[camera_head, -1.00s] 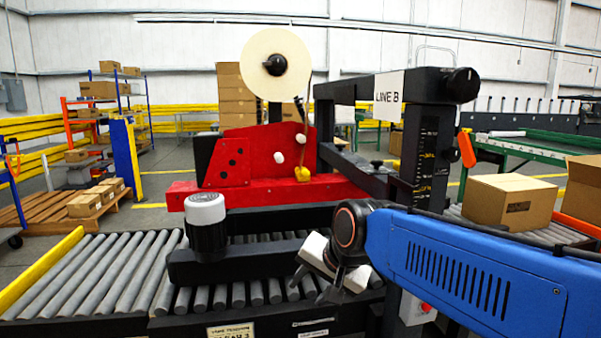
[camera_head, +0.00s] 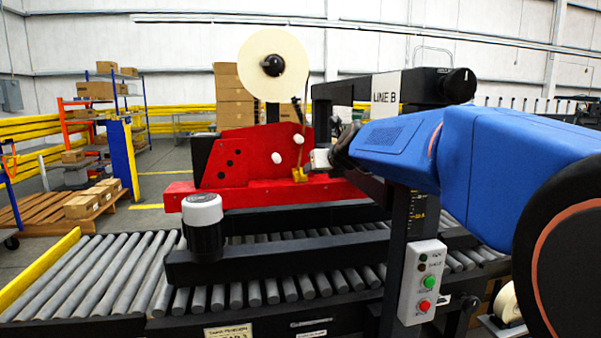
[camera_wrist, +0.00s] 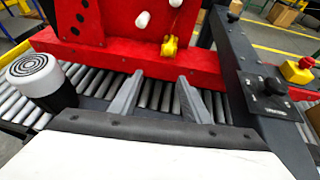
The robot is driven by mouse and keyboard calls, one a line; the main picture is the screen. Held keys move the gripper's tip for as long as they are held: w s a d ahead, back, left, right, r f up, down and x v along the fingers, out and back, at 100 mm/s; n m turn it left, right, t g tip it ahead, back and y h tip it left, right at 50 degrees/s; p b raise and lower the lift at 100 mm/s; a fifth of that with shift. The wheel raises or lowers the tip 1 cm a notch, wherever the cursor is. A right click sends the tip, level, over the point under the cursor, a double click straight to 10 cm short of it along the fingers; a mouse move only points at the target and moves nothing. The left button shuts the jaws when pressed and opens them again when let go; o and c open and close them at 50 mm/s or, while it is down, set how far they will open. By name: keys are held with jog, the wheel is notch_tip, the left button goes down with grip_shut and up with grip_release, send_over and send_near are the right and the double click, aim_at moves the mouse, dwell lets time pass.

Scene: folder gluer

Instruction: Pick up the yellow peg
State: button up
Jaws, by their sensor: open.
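The yellow peg (camera_head: 299,174) is small and sits at the right part of the red machine panel (camera_head: 250,160), at the end of a thin brown cord or rod that hangs down from above. In the wrist view the yellow peg (camera_wrist: 169,46) is at top centre, beyond the fingers and a little above their line. My gripper (camera_wrist: 160,88) is open and empty, its two grey fingers apart over the rollers, short of the red base. In the head view my gripper's tips are hard to make out, near the right of the peg.
A black post (camera_head: 412,225) with a button box (camera_head: 424,280) stands near my arm. A black knob with a white cap (camera_head: 203,220) stands left, above the rollers (camera_head: 110,280).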

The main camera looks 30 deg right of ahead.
jog(key=w+d+r+m, duration=0.1)
jog(key=d+m, duration=0.1)
send_near(301, 171)
jog(key=w+d+f, duration=0.1)
jog(key=w+f, duration=0.1)
jog(key=shift+m+h, duration=0.3)
jog(key=shift+x, duration=2.75)
grip_shut()
